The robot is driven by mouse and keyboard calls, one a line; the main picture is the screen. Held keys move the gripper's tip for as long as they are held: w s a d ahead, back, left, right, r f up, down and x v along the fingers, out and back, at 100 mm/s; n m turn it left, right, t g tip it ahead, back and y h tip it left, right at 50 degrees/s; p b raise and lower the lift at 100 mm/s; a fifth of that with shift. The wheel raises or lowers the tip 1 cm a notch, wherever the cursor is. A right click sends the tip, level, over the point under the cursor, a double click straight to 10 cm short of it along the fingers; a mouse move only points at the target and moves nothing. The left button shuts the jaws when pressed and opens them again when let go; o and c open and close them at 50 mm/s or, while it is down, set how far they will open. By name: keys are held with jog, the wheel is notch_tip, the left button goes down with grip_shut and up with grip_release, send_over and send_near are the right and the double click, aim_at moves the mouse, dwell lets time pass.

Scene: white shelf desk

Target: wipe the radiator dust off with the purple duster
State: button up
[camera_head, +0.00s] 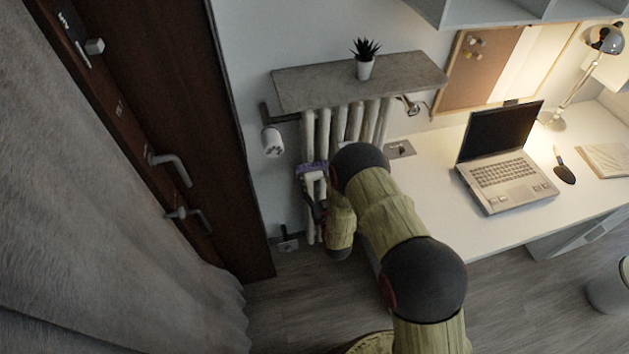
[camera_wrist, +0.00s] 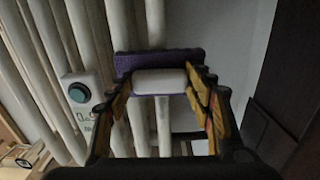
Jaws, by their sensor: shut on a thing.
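The white radiator (camera_head: 354,120) stands against the wall under a grey shelf, and its columns (camera_wrist: 117,30) fill the left and middle of the wrist view. The purple duster (camera_head: 312,168) is at the radiator's left front. In the wrist view the duster (camera_wrist: 158,62) shows a purple edge around a pale block. My gripper (camera_wrist: 160,86) is shut on the duster, one finger on each side. The duster's face lies over the radiator columns; I cannot tell whether it touches them. My arm hides the radiator's lower right part in the head view. I cannot make out dust.
A grey shelf (camera_head: 330,78) with a potted plant (camera_head: 365,62) is above the radiator. A white thermostat knob (camera_head: 272,142) sticks out at its left. A small box with a dark button (camera_wrist: 80,93) sits by the columns. A white desk with a laptop (camera_head: 508,168) is at right.

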jog(key=shift+w+r+p, duration=0.1)
jog(key=shift+r+p, duration=1.9)
jog(key=shift+r, duration=4.05)
jog(key=shift+f+b, duration=1.75)
jog(key=shift+b, duration=0.1)
jog(key=shift+f+b, duration=1.6)
jog(key=shift+b, duration=0.15)
jog(key=shift+f, duration=0.1)
notch_tip(320, 180, down, 3)
jog(key=b, duration=0.3)
